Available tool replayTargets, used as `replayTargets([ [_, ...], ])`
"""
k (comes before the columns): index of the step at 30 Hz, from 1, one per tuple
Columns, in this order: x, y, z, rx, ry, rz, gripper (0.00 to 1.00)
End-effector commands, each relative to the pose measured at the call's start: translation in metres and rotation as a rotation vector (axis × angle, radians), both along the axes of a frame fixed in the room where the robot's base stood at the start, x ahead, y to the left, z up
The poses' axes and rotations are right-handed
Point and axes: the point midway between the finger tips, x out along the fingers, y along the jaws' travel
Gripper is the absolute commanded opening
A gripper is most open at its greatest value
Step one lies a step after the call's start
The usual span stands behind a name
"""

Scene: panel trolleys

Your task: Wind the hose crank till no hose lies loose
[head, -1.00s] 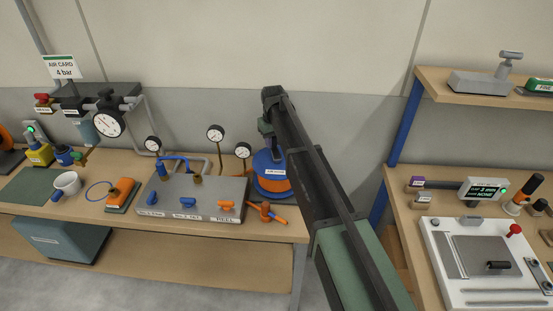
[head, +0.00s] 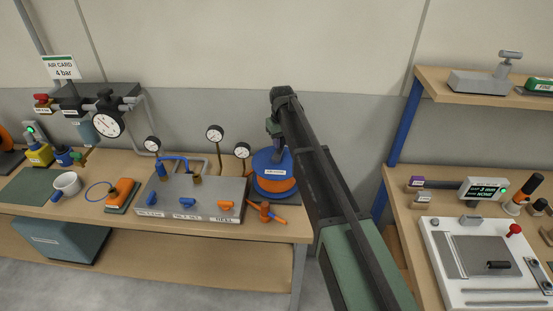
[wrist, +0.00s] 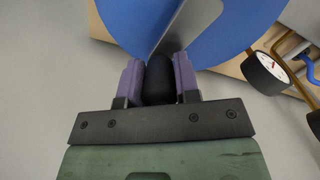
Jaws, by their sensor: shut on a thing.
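The hose reel (head: 274,186) stands on the bench to the right of the grey valve panel, with a blue top disc and orange hose wound under it. My gripper (wrist: 159,82) is shut on the black crank knob (wrist: 160,76) over the blue disc (wrist: 225,35). The grey crank arm (wrist: 190,22) runs from the knob across the disc in the wrist view. In the head view my gripper (head: 279,150) is small and partly hidden by my arm. A short orange piece (head: 264,211) lies on the bench in front of the reel; I cannot tell whether it is loose hose.
The valve panel (head: 190,211) with gauges stands close left of the reel. A gauge (wrist: 266,70) shows near the disc in the wrist view. The right bench (head: 405,204) holds a white fixture (head: 450,282) and a small display (head: 485,190). A blue post (head: 401,130) stands between the benches.

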Motion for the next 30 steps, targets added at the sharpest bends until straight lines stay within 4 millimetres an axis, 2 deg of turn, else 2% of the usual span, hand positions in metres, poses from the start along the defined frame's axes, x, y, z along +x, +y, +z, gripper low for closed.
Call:
replayTargets([
  [30, -0.015, -0.017, 0.000, 0.003, 0.003, 0.003, 0.05],
])
